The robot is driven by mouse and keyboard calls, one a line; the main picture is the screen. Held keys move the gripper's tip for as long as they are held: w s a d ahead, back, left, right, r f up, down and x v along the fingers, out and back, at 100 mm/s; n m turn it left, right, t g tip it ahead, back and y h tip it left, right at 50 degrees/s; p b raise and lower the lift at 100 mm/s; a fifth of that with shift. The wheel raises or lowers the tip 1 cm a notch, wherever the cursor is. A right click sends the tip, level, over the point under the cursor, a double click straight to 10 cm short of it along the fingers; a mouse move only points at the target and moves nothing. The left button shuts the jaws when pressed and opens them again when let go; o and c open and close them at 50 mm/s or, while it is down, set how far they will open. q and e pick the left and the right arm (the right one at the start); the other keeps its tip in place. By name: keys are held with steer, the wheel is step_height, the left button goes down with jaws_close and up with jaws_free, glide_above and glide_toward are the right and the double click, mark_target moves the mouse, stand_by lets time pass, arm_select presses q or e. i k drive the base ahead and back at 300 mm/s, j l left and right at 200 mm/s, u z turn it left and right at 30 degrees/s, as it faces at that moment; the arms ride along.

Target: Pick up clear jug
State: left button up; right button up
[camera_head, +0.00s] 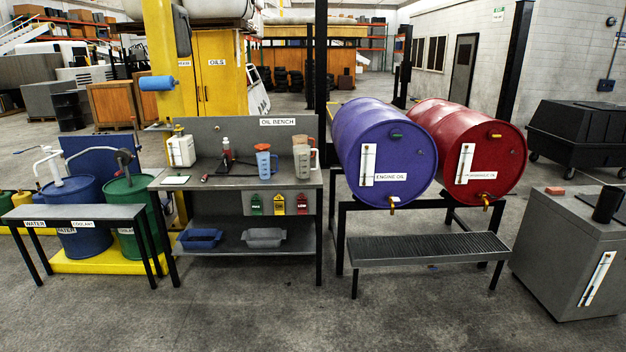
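A clear, slightly brownish jug (302,160) with a handle on its right side stands upright on the right end of the oil bench (228,182). What looks like an orange-brown rim or piece shows at its top. A blue jug (263,163) stands to its left on the same bench top, apart from it. Neither of my grippers is in view.
Other bench items include a white container (181,150) and a red-topped bottle (226,148). Purple (390,150) and red (470,145) drums lie on a rack to the right. A low table (75,213) stands left. The front floor is clear.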

mark_target(301, 154)
steer(key=i+u, duration=0.1)
steer(key=i, duration=2.25)
